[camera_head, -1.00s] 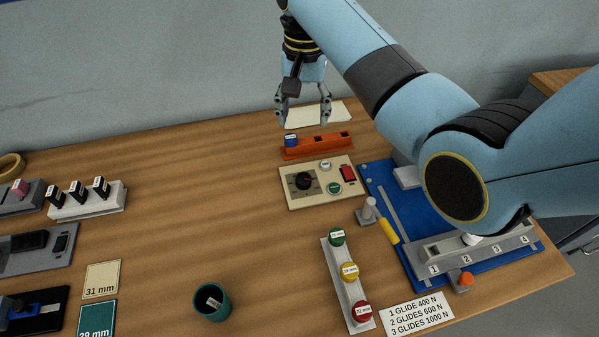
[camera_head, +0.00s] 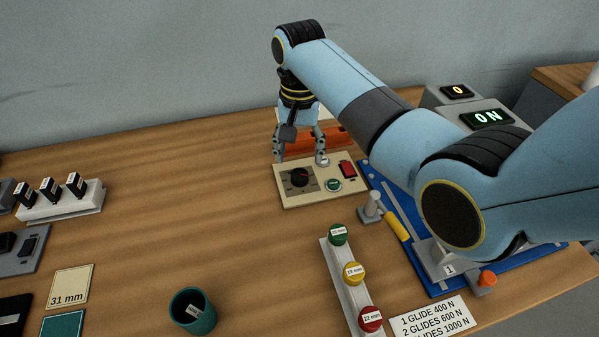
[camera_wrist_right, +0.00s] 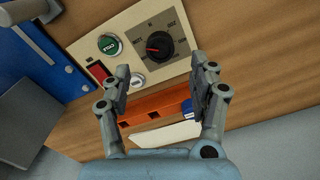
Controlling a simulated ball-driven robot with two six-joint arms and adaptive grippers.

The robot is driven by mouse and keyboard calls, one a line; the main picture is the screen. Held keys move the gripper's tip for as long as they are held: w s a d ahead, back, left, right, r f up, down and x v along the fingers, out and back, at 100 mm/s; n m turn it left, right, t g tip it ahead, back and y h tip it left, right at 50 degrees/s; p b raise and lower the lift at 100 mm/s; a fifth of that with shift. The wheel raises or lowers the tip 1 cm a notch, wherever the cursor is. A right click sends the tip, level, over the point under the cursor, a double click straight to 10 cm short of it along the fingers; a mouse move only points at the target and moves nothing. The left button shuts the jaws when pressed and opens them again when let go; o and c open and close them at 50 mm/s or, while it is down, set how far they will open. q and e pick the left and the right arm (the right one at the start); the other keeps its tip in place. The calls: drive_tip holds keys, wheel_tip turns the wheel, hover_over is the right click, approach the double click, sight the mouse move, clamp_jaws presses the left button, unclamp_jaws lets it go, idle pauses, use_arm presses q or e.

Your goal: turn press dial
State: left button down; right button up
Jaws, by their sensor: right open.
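The press dial is a round black knob (camera_head: 300,178) with a red mark, on a grey scale plate of a cream control panel (camera_head: 322,197). In the right wrist view the dial (camera_wrist_right: 159,46) lies just beyond the fingertips, a little right of centre between them. The panel also carries a green button (camera_head: 334,185), a red switch (camera_head: 347,170) and a small white button (camera_head: 322,161). My right gripper (camera_head: 300,159) is open and empty, pointing down above the back edge of the panel, apart from the dial. My left gripper is not in view.
An orange block (camera_wrist_right: 150,110) with a blue piece (camera_wrist_right: 188,108) stands behind the panel. A blue press base (camera_head: 412,225) is to the right. A rack with coloured caps (camera_head: 345,280) and a teal cup (camera_head: 193,311) are in front.

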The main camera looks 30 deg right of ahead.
sight(300, 174)
wheel_tip(300, 174, down, 6)
drive_tip(key=shift+f+b, duration=0.25)
drive_tip(key=shift+b, duration=0.15)
drive_tip(key=c, duration=1.1)
drive_tip(key=shift+c, duration=0.2)
drive_tip(key=shift+r, duration=0.1)
